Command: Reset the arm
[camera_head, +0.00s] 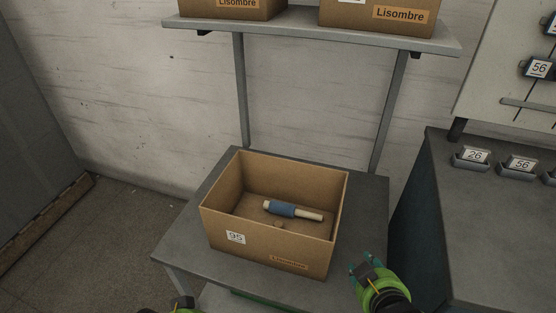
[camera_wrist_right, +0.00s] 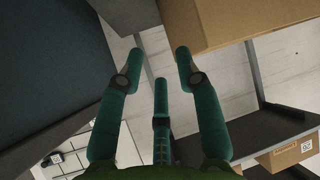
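My right gripper (camera_head: 364,266) is at the lower right of the head view, just right of an open cardboard box (camera_head: 255,247) and beside the table's right edge. In the right wrist view its green fingers (camera_wrist_right: 159,55) are spread apart with nothing between them. The box's side (camera_wrist_right: 230,18) shows close to the fingertips at the top there; I cannot tell whether they touch. My left gripper (camera_head: 183,303) barely shows at the bottom edge of the head view, mostly cut off, so its opening is hidden.
The box, labelled 95, stands on a grey table (camera_head: 185,240) and holds a blue-wound spool (camera_head: 283,209). A shelf (camera_head: 300,32) above carries two more boxes. A dark workbench (camera_head: 480,220) with numbered tags (camera_head: 475,156) stands at right. Floor (camera_head: 110,230) is clear at left.

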